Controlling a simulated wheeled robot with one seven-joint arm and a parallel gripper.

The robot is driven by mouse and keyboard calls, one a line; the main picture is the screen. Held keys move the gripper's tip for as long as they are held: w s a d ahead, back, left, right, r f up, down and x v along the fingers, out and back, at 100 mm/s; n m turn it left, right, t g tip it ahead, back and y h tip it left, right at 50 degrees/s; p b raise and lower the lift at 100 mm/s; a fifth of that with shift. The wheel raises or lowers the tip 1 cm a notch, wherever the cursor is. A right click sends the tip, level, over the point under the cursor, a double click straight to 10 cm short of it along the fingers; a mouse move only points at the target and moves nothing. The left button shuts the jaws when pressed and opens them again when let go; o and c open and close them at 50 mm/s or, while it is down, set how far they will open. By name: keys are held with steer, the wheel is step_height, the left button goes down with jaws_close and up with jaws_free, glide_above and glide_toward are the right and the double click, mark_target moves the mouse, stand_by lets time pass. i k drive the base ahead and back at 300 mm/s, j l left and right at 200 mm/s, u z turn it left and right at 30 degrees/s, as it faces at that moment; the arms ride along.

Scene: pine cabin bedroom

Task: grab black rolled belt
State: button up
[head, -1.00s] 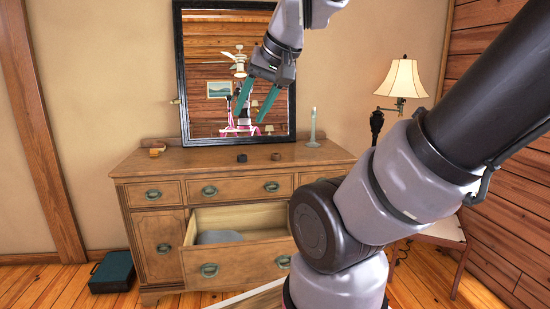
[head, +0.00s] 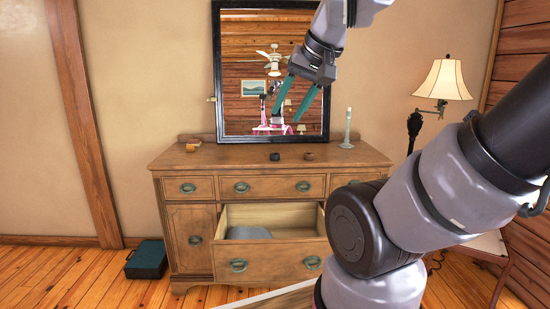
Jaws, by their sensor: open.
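A small black roll, which looks like the black rolled belt (head: 274,156), sits on top of the wooden dresser (head: 200,157) near its middle. A similar brown roll (head: 309,156) lies just right of it. My gripper (head: 286,118) hangs from the top of the view with its teal fingers spread and nothing between them. In the picture it is above the black roll, in front of the mirror. It is apart from the roll, and how far in depth I cannot tell.
The dark-framed mirror (head: 217,80) stands at the dresser's back. A candle (head: 347,128) and a small yellowish-brown object (head: 191,146) stand on the dresser. A drawer (head: 275,256) is pulled open with something grey inside. A lamp (head: 443,82) is at the right, a teal case (head: 147,259) on the floor.

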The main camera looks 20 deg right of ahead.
mark_target(274, 156)
steer(key=i+z, duration=0.35)
steer(key=i, duration=0.15)
steer(key=i+j+z, duration=0.1)
steer(key=i+z, duration=0.2)
steer(key=i, duration=0.15)
steer(key=i+j+z, duration=0.35)
steer(key=i+l, duration=0.1)
